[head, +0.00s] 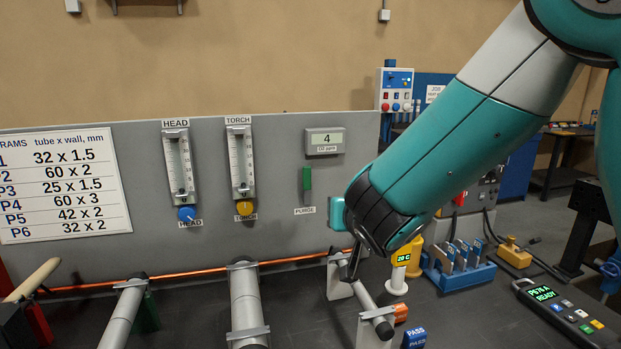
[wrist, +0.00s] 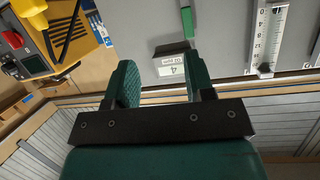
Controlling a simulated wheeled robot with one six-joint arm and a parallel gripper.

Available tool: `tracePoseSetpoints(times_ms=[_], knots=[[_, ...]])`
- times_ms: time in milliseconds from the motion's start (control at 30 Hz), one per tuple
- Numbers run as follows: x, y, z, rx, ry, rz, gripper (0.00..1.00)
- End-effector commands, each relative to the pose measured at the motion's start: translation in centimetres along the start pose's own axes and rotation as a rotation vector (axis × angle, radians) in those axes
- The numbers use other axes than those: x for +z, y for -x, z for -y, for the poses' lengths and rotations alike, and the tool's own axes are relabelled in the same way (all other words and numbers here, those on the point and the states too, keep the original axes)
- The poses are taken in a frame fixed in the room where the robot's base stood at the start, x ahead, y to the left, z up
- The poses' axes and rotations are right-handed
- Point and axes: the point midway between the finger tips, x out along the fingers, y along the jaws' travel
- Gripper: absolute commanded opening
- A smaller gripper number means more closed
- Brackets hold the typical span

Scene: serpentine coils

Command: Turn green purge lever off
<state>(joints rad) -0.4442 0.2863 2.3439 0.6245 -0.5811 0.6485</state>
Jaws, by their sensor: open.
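The green purge lever (head: 307,179) is on the grey panel, above its PURGE label (head: 305,211) and below the small O2 ppm display (head: 325,141) reading 4. Its handle is upright in the head view. In the wrist view, which looks upside down, the lever (wrist: 187,20) shows at the top, beyond the fingertips. My gripper (wrist: 163,75) is open and empty, its two green fingers apart and not touching the lever. In the head view my wrist is to the right of the lever and a little lower; the fingers are mostly hidden there.
Two flow meters, HEAD (head: 179,167) with a blue knob and TORCH (head: 241,162) with a yellow knob, are left of the lever. The panel around the lever is clear.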

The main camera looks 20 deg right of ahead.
Motion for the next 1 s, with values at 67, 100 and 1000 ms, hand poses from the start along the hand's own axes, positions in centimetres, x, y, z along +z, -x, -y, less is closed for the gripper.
tracePoseSetpoints(times_ms=[67,100,1000], knots=[[-0.6,-1.4,0.9,-0.030,0.034,-0.135,0.49],[-1.1,-1.6,1.4,-0.048,0.050,-0.190,0.49],[-7.4,-15.2,4.5,-0.109,0.093,-0.325,0.49]])
